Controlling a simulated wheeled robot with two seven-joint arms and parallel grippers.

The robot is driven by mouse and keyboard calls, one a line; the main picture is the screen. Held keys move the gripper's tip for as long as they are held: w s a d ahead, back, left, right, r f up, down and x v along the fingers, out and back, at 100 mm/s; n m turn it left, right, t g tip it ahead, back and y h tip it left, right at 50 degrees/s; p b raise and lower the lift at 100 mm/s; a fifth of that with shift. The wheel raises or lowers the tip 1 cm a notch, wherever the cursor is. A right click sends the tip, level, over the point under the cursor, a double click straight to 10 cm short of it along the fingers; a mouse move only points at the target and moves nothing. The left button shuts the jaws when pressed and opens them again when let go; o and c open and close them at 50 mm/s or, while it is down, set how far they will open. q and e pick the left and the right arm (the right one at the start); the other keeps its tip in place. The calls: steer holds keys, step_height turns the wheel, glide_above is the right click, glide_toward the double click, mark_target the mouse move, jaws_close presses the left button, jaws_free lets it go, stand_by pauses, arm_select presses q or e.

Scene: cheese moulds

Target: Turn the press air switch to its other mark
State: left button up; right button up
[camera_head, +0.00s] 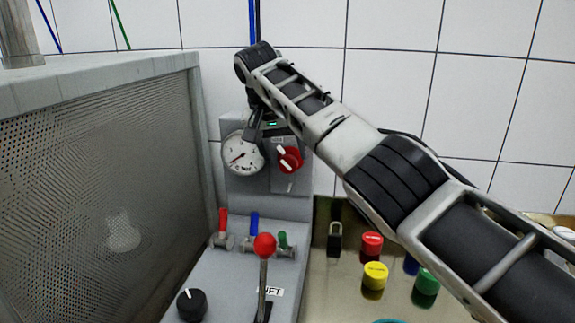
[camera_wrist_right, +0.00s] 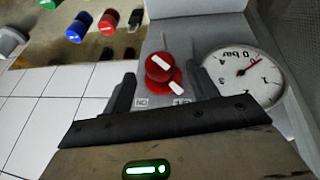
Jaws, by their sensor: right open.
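The press air switch (camera_head: 290,160) is a red round knob with white bars on the grey upright panel, right of the pressure gauge (camera_head: 242,155). In the right wrist view the switch (camera_wrist_right: 158,68) shows one white bar on its cap and another lower down. Two small white labels (camera_wrist_right: 141,102) sit by it; the right one is partly hidden by a finger. My right gripper (camera_head: 268,130) is above the switch and gauge in the head view. In the wrist view its fingers (camera_wrist_right: 163,82) are apart, one on each side of the switch; contact cannot be told. My left gripper is not in view.
Below the panel are a red-ball lever (camera_head: 264,246), small red, blue and green valve handles (camera_head: 254,222) and a black knob (camera_head: 191,305). A perforated metal housing (camera_head: 110,180) stands left. A padlock (camera_head: 334,238) and coloured caps (camera_head: 376,274) are at right.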

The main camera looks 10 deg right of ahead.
steer(key=v, duration=1.1)
steer(key=shift+r, duration=0.3)
steer(key=shift+s+a, duration=0.1)
